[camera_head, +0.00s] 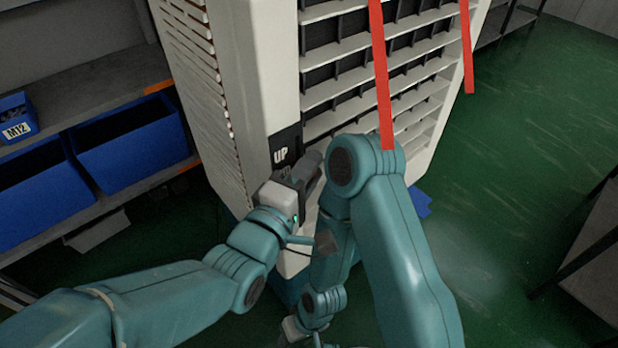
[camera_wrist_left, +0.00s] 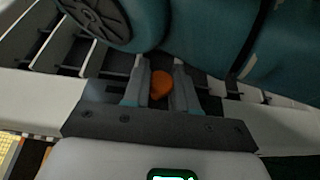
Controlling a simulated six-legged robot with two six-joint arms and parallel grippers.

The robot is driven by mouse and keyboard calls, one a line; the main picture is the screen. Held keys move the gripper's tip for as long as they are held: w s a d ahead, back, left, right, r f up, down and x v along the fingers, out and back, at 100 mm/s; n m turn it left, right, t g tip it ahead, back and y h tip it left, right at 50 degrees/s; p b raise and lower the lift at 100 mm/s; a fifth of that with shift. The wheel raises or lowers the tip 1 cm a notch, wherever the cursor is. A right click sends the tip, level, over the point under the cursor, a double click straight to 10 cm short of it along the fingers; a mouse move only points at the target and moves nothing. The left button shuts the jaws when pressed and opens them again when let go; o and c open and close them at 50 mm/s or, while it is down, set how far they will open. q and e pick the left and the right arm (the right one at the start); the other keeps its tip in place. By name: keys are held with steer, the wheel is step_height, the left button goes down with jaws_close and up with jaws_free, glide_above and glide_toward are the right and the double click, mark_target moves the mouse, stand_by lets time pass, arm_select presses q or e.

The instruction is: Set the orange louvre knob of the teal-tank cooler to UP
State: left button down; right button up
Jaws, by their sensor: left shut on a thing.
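The cooler (camera_head: 268,60) is a tall cream cabinet with slatted louvres on its front. A dark label reading UP (camera_head: 281,155) is on its front edge, with part of the lettering below covered by my left gripper. My left gripper (camera_head: 311,168) is at the panel just below and right of UP. In the left wrist view the orange knob (camera_wrist_left: 160,85) sits between its two fingers, which are shut on it. The knob is hidden in the head view, and its pointing direction cannot be read. A teal tank part (camera_head: 284,287) shows low behind my arms. My right gripper (camera_head: 292,331) is low, its jaws unclear.
My right arm's elbow stands close beside the left gripper, in front of the louvres. Red ribbons (camera_head: 382,75) hang over the louvres. Blue bins (camera_head: 130,143) stand on a shelf at left. Green floor (camera_head: 520,130) is open at right, with a dark-legged table (camera_head: 595,250).

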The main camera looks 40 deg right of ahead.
arm_select(q)
step_height(320, 180, up, 4)
steer(key=shift+f+p, duration=0.1)
steer(key=shift+p, duration=0.45)
steer(key=shift+r, duration=0.25)
arm_select(e)
steer(key=shift+r, duration=0.95)
arm_select(q)
steer(key=c, duration=1)
jaws_free()
steer(key=shift+r, duration=0.1)
steer(key=shift+o, duration=0.2)
steer(key=b+v, duration=0.2)
steer(key=v, duration=1.4)
steer(key=shift+a, duration=0.2)
arm_select(e)
step_height(320, 180, down, 2)
steer(key=shift+f, duration=0.1)
